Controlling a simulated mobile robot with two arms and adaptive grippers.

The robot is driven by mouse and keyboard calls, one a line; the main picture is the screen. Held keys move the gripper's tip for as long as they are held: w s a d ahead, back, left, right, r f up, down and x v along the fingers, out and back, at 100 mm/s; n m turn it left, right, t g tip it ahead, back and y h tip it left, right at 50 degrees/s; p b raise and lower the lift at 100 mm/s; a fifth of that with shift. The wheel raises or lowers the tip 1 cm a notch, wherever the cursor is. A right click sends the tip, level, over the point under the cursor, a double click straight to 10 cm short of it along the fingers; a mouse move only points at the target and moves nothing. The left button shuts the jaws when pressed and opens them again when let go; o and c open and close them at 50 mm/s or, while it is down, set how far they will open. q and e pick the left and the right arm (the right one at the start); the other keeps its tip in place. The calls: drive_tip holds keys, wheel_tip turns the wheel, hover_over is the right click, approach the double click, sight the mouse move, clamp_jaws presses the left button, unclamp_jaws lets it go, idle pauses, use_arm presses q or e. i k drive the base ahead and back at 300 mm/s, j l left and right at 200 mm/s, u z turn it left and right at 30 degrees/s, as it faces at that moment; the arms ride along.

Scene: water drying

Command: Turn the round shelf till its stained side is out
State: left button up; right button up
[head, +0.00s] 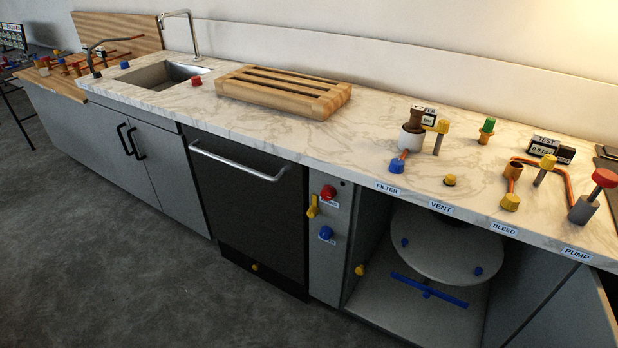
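The round shelf (440,258) is a pale grey disc inside the open corner cabinet under the right part of the counter. It carries small blue knobs at its left (405,243) and right (478,271) edges. A dark patch shows near its back, partly in the counter's shadow; I cannot tell whether it is the stain. The back of the shelf is hidden by the countertop. A blue crossbar (430,290) sits below the shelf, near the cabinet floor. Neither of my grippers is in view.
The marble counter (370,145) carries pipe fittings labelled filter, vent, bleed and pump above the cabinet. A dark dishwasher (250,210) and a narrow panel with a red knob (328,192) stand left of the opening. The grey floor (120,260) in front is clear.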

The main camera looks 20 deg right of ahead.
sight(467, 254)
drive_tip(key=z, duration=0.95)
